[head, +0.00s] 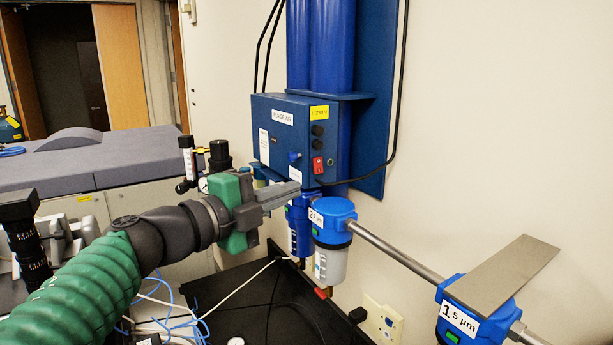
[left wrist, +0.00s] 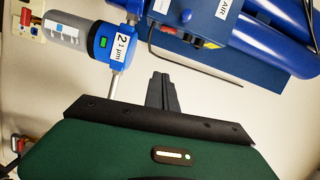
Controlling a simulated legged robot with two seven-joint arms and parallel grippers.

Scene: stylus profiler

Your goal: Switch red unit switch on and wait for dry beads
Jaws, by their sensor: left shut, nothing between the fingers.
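Dry beads cannot be made out. My right gripper is not in view.
Blue filter housings (head: 333,222) hang below the box on a metal pipe (head: 395,252). Blue columns (head: 330,45) rise above the box. A black cable hangs at its right.

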